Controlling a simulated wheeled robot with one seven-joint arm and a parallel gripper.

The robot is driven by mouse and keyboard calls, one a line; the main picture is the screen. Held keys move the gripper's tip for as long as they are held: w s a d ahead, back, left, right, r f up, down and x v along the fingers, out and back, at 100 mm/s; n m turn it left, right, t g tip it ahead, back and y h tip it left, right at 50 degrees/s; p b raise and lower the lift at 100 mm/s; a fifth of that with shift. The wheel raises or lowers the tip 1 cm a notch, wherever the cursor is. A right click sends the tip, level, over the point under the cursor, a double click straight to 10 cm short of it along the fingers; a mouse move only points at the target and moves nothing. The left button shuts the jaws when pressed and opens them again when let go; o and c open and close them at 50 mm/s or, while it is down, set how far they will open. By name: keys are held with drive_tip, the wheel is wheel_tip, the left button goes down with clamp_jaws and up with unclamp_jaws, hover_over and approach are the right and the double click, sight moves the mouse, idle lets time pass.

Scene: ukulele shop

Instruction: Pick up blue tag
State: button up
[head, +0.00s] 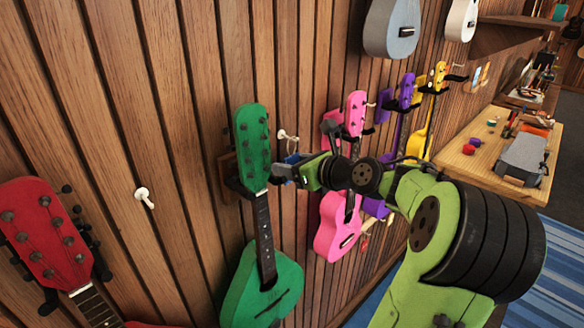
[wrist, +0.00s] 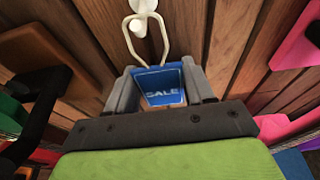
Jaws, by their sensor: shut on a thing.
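The blue tag (wrist: 163,82) has "SALE" written on it and hangs by a pale loop from a white wall hook (wrist: 140,14) in the wrist view. My gripper (wrist: 162,88) is shut on the tag, with a dark finger on each side of it. In the head view my gripper (head: 284,171) is at the plank wall, just right of the green ukulele's neck. There only a small blue bit of the tag (head: 292,158) shows, below the white hook (head: 287,136). The loop is still around the hook.
A green ukulele (head: 262,275) hangs close left of my gripper, and a pink ukulele (head: 338,232) hangs to the right. A red ukulele (head: 45,235) is at far left. Purple and yellow ukuleles hang farther along. A wooden table (head: 475,160) holds a grey case.

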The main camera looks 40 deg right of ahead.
sight(281, 149)
drive_tip(key=shift+c, duration=0.6)
drive_tip(key=shift+r, duration=0.1)
wheel_tip(281, 149, up, 4)
drive_tip(key=p, duration=0.5)
drive_tip(key=shift+f, duration=0.2)
drive_tip(key=shift+s+r+p, duration=0.15)
drive_tip(key=shift+s+p, duration=0.1)
drive_tip(key=shift+p, duration=0.35)
drive_tip(key=s+p, duration=0.4)
drive_tip(key=s, duration=1.3)
drive_tip(key=shift+s+d+f, duration=0.25)
drive_tip(key=shift+s+f, duration=0.05)
